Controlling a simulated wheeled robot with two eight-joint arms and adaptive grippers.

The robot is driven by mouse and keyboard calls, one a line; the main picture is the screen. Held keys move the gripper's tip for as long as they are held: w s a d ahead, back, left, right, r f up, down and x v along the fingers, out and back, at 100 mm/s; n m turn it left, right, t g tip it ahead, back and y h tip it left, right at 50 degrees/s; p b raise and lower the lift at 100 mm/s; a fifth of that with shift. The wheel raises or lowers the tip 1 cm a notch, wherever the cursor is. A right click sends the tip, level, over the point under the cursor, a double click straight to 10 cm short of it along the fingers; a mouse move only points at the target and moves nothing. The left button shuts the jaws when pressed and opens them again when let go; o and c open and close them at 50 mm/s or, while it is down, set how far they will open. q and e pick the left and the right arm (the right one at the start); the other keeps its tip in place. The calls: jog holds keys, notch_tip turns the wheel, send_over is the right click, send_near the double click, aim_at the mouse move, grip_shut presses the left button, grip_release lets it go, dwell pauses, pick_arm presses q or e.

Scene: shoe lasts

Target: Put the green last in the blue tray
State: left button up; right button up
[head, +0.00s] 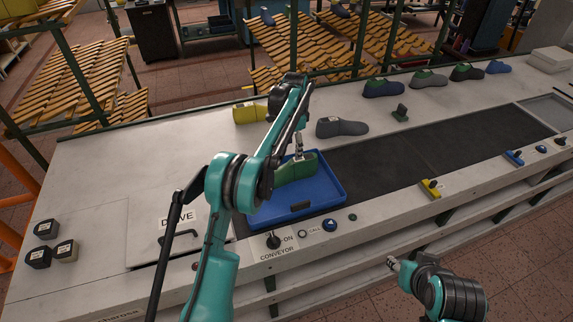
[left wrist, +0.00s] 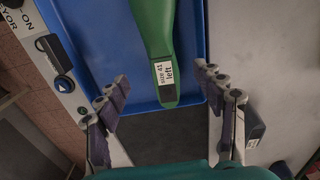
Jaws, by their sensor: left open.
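The green last (head: 296,168) lies in the blue tray (head: 322,197), near the tray's far side in the head view. In the left wrist view the last (left wrist: 153,35) carries a white label reading "size 41 left", and its labelled end reaches the edge of the tray (left wrist: 100,40). My left gripper (head: 298,148) is above that end, partly hidden by my own arm. In the left wrist view its fingers (left wrist: 161,82) are spread on either side of the last's end, with gaps. My right gripper (head: 393,263) is off the table's front, and its fingers are too small to read.
A dark conveyor belt (head: 430,143) runs right of the tray. A yellow last (head: 249,113) and a grey last (head: 341,128) stand behind it. Several more lasts line the back edge. Buttons and a lever (head: 273,241) are in front.

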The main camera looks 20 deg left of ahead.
pick_arm(q)
jog(key=s+r+n+t, duration=0.3)
jog(key=s+r+n, duration=0.2)
jog(key=s+r, duration=1.05)
jog(key=s+f+n+t, duration=0.2)
jog(key=s+f+n, duration=0.1)
jog(key=s, duration=0.9)
jog(key=s+f+n+t, duration=0.2)
jog(key=s+f, duration=0.4)
jog(key=s, duration=0.5)
jog(key=shift+s+a+n, duration=0.15)
jog(key=shift+s+n, duration=0.25)
jog(key=shift+n, duration=0.1)
jog(key=shift+f, duration=0.15)
